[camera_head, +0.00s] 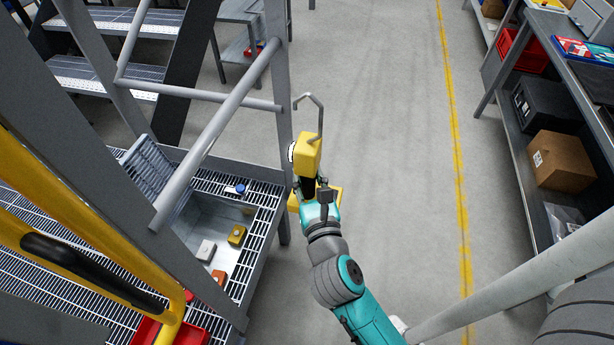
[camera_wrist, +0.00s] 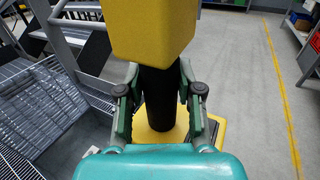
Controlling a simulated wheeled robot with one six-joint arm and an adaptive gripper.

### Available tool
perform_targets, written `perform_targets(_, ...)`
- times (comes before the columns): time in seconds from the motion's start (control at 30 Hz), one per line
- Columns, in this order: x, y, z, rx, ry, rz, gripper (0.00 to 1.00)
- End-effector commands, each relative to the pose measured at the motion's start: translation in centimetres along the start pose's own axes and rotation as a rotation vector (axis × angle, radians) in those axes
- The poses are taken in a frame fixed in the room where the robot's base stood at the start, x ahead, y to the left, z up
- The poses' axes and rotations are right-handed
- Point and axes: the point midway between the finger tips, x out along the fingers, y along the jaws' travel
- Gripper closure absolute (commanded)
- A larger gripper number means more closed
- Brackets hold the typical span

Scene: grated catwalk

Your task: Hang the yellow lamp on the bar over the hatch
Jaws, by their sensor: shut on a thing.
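The yellow lamp (camera_head: 307,153) has a yellow head, a black grip, a yellow base and a bent grey wire hook on top. My gripper (camera_head: 317,190) is shut on its black grip, also seen in the wrist view (camera_wrist: 160,92), with one finger on each side. The lamp is held roughly upright, to the right of the hatch platform. A grey bar (camera_head: 218,133) runs slantwise above the open hatch (camera_head: 207,220), left of the lamp. The hook is apart from the bar. The gripper hides part of the base.
A grey post (camera_head: 278,120) stands between the lamp and the bar. The hatch's raised grated lid (camera_head: 152,172) is left of the opening. Small blocks, one a yellow block (camera_head: 237,235), lie in the hatch. Shelves with a cardboard box (camera_head: 562,160) stand right. The middle floor is clear.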

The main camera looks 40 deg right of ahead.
Motion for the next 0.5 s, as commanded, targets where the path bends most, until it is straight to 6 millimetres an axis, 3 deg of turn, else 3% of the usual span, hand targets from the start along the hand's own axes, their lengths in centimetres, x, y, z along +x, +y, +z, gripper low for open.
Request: perform_targets(0.5, 1.3, 2.6, 0.1, 0.001, -0.002, 0.002, 1.00)
